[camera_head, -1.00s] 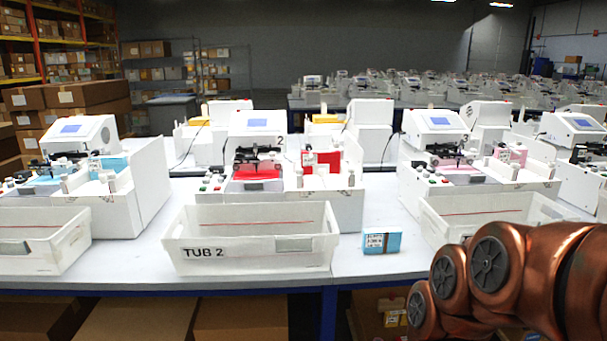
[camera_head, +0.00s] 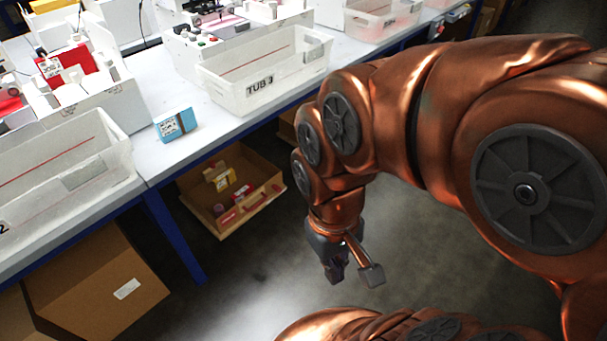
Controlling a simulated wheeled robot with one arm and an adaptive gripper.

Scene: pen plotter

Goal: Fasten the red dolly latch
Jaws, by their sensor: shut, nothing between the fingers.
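A low, open-topped brown tray or dolly (camera_head: 208,222) stands on the floor under the table, left of my arm. Small yellow and red items lie in it. A red strip (camera_head: 256,202) runs along its front right edge; I cannot tell whether this is the latch, nor how any latch stands. My gripper (camera_head: 340,267) hangs pointing down over bare floor, to the right of and apart from the dolly. It is shut and empty.
The white table (camera_head: 196,143) with its blue frame and leg (camera_head: 172,235) stands beside the dolly. White tubs and a blue box (camera_head: 176,125) are on it. A large cardboard box (camera_head: 85,300) is under the table at lower left. The grey floor around my gripper is clear.

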